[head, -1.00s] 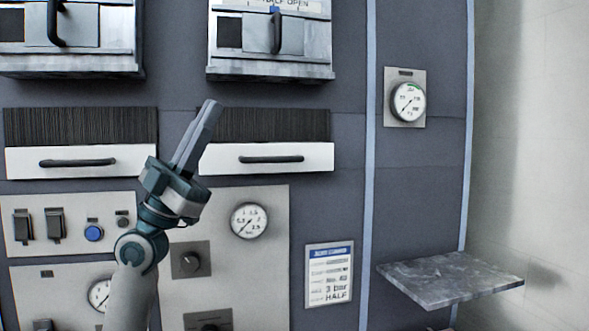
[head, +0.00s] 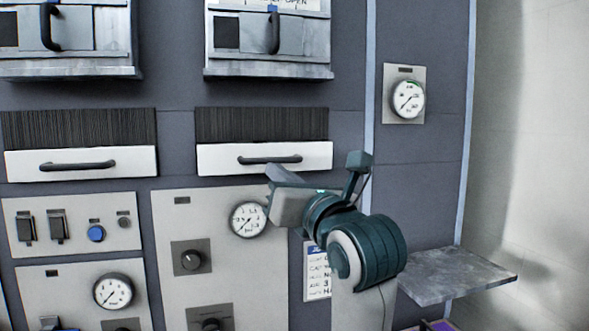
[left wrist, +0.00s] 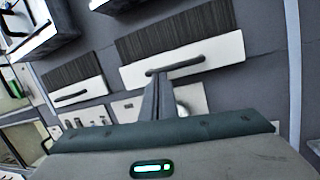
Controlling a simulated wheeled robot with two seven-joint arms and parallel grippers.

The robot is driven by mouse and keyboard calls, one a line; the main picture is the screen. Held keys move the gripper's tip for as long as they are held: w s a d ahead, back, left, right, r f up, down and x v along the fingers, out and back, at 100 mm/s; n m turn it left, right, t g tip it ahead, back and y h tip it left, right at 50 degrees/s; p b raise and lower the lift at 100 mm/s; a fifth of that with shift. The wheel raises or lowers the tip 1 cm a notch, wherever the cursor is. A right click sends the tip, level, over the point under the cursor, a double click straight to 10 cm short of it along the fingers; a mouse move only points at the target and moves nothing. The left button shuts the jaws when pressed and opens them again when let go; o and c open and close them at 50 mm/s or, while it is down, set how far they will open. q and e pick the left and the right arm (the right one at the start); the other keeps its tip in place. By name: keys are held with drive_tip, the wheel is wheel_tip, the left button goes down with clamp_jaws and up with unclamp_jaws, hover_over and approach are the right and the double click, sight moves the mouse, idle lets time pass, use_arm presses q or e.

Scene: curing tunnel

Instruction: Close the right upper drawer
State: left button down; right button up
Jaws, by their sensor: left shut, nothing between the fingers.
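The right drawer (head: 215,158) has a white front with a dark horizontal handle (head: 270,160), under a dark ribbed strip. How far it stands out cannot be told. It also shows in the left wrist view (left wrist: 225,52). My left gripper (head: 275,172) is at the drawer's lower edge, just below the handle, with its fingers shut and empty. In the left wrist view the fingertips (left wrist: 158,76) overlap the handle's left end; contact cannot be told. My right gripper is in neither view.
A matching left drawer (head: 30,165) is beside it. Metal hatches (head: 310,38) with vertical handles project above. Below are a gauge (head: 248,219), knobs and switches. A grey shelf (head: 455,275) juts out at lower right.

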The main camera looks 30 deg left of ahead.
use_arm(q)
drive_tip(key=d+f+t+h, duration=0.1)
drive_tip(key=d+t+h, duration=0.1)
drive_tip(key=d+h, duration=0.2)
drive_tip(key=w+d, duration=0.1)
drive_tip(key=d, duration=0.2)
drive_tip(key=shift+f, duration=0.4)
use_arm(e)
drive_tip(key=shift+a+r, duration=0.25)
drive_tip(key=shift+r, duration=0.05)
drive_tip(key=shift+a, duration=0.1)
